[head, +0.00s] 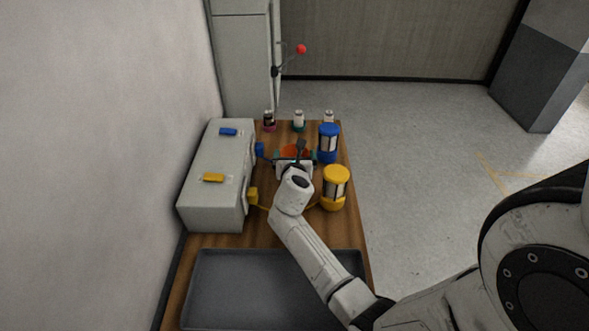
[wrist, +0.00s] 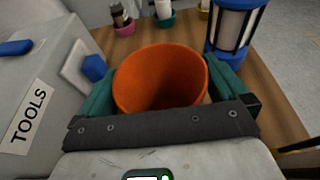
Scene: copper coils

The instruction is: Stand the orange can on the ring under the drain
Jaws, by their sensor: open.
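The orange can (wrist: 160,75) stands open end up in the wrist view, between the teal fingers of my gripper (wrist: 163,82). The fingers are apart, one on each side of the can; I cannot tell whether they touch it. In the head view only a bit of the orange can (head: 291,152) shows past my gripper (head: 295,160), above the wooden table. A blue fitting (wrist: 94,68) sticks out of the grey box's side, left of the can. I cannot make out a ring under a drain; my gripper and the can hide part of the table.
The grey box (head: 217,155) marked TOOLS stands along the wall. A blue canister (head: 329,143) and a yellow canister (head: 335,188) stand right of my gripper. Several small bottles (head: 299,121) line the far edge. A dark tray (head: 245,290) lies at the near end.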

